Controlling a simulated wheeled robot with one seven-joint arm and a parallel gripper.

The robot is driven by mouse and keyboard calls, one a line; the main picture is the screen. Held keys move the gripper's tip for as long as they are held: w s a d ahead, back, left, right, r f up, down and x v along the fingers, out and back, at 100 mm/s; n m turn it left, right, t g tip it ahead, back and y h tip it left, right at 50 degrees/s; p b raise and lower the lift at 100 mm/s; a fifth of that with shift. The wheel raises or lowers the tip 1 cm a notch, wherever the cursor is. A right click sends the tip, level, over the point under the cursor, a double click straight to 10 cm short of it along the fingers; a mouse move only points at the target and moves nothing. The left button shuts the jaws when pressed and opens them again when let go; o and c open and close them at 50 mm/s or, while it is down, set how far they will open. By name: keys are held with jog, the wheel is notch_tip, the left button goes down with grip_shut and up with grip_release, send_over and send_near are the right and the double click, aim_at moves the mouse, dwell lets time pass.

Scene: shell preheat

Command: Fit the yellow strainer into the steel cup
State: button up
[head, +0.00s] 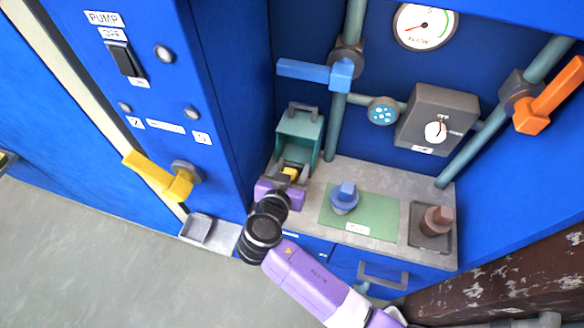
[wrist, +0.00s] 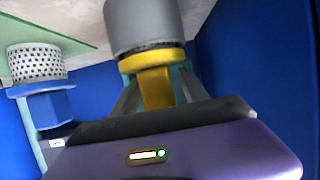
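My gripper (head: 289,178) is in front of the teal box at the back left of the worktop. It is shut on the grip of the yellow strainer (wrist: 156,88), which shows as a small yellow patch (head: 291,172) in the head view. In the wrist view, which looks upside down, a grey cylinder that looks like the steel cup (wrist: 143,24) lies just beyond the strainer's yellow flange. A thin dark band shows between flange and cylinder; I cannot tell how deep the strainer sits. In the head view the cup is hidden or cannot be made out.
The blue strainer (head: 344,198) stands on the green mat (head: 378,214); its perforated basket (wrist: 36,62) shows in the wrist view. A brown-knobbed part (head: 436,221) sits in a dark tray. The teal box (head: 300,128), blue valve lever (head: 315,73) and pipe stand close behind my gripper.

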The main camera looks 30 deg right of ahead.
jog(key=shift+r, duration=0.1)
jog(key=shift+r+p, duration=0.2)
jog(key=shift+p, duration=0.15)
jog(key=b+v, duration=0.1)
jog(key=v, duration=1.1)
